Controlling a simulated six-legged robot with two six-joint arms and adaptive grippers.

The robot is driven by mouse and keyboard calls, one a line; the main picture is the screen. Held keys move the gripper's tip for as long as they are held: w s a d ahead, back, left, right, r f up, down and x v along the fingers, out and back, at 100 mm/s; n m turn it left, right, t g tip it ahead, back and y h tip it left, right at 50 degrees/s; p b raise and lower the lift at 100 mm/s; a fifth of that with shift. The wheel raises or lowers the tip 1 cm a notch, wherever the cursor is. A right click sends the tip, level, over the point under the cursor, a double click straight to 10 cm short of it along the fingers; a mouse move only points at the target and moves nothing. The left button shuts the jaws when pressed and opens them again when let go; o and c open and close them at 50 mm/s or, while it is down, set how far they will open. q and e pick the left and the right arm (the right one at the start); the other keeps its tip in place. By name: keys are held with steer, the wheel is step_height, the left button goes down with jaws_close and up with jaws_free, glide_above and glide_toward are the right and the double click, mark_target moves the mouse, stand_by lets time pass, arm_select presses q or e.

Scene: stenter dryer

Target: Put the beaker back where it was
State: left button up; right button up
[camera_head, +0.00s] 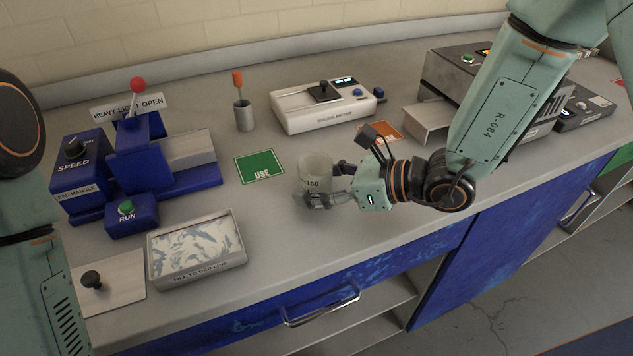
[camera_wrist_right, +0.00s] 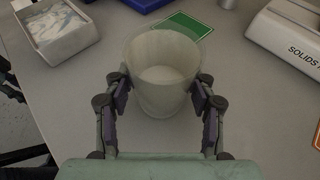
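The beaker (camera_head: 315,171) is a clear, slightly cloudy cup with a "150" mark, standing upright at or just above the bench near its front middle. It also shows in the right wrist view (camera_wrist_right: 162,70) between the two fingers. My right gripper (camera_head: 326,187) reaches it from the right, with a finger on each side of the beaker. In the right wrist view the pads (camera_wrist_right: 162,98) appear to touch its walls. A green "USE" card (camera_head: 260,167) lies flat just left of the beaker. An orange card (camera_head: 382,131) lies behind my right gripper, partly hidden. My left gripper is not visible.
A white solids meter (camera_head: 318,107) and a grey cup with an orange-handled tool (camera_head: 244,116) stand behind. A blue pad mangle (camera_head: 130,165) and a tray of patterned cloth (camera_head: 196,248) stand left. A grey machine (camera_head: 447,80) is at back right. Bench front right of the tray is clear.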

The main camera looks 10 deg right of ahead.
mark_target(331, 181)
steer(key=shift+o, duration=1.4)
steer(key=shift+s+a+r, duration=0.1)
steer(key=shift+s+r, duration=0.05)
steer(key=shift+s, duration=0.1)
steer(key=shift+w, duration=0.3)
steer(key=shift+p+v, duration=0.3)
steer(key=shift+v, duration=1.1)
steer(key=shift+p+v, duration=0.3)
steer(key=shift+v, duration=0.85)
steer(key=shift+s+d+r, duration=0.35)
steer(key=shift+s+d, duration=0.05)
steer(key=shift+d, duration=0.05)
steer(key=shift+p+v, duration=0.9)
steer(key=shift+v, duration=0.4)
steer(key=shift+p+v, duration=1.2)
steer(key=shift+v, duration=0.2)
steer(key=shift+s+d, duration=0.15)
